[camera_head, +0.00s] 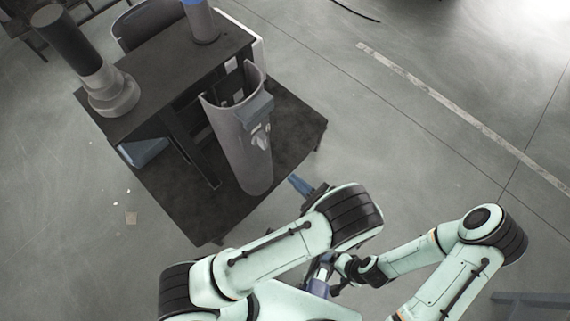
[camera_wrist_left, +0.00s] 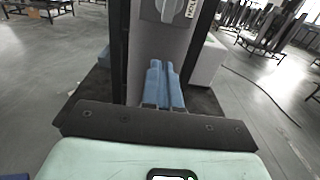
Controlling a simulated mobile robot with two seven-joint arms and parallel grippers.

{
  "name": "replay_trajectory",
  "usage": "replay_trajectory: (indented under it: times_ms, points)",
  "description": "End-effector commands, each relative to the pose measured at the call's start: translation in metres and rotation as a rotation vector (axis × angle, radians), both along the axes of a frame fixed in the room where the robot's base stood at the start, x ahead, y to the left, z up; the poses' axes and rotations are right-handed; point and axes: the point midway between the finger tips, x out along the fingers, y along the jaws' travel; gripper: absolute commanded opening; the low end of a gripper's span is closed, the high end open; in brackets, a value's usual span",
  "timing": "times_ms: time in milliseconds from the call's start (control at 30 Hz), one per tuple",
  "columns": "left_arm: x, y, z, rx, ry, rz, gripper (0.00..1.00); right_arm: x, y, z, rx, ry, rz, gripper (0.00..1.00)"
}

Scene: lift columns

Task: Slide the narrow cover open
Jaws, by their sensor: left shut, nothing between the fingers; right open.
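A narrow, curved grey cover (camera_head: 236,150) stands upright at the front of the dark lift-column unit in the head view. A blue-grey block (camera_head: 257,107) and a small light fitting are on its face. In the left wrist view a grey panel (camera_wrist_left: 150,50), likely this cover, fills the middle, with a round grey fitting (camera_wrist_left: 168,9) at the top. My left gripper (camera_head: 298,184) is low, to the right of the cover's foot. Its blue fingers (camera_wrist_left: 163,84) are together and empty, apparently apart from the panel. My right gripper (camera_head: 319,276) is open, partly hidden behind my left arm.
The dark base plate (camera_head: 285,130) extends around the unit. Dark and grey cylinders (camera_head: 112,92) rise from its upper deck, and a blue part (camera_head: 146,152) sits at its left. Open floor lies to the right. Tables and racks stand in the wrist view's background.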

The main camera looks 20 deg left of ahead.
Motion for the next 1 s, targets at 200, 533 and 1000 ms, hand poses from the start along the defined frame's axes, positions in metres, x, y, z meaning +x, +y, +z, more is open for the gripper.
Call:
replay_trajectory:
  times_ms: [200,533,1000]
  points:
    - [0.015,0.041,0.001,0.000,0.004,0.008,0.00,0.000,0.000,0.001,0.000,0.001,0.000,0.89]
    - [0.040,0.101,0.000,-0.003,0.004,0.009,0.00,0.000,0.000,0.000,0.000,0.000,0.000,0.89]
    - [0.049,0.121,0.000,-0.003,0.005,0.006,0.00,0.000,0.000,0.000,0.000,-0.001,0.000,0.89]
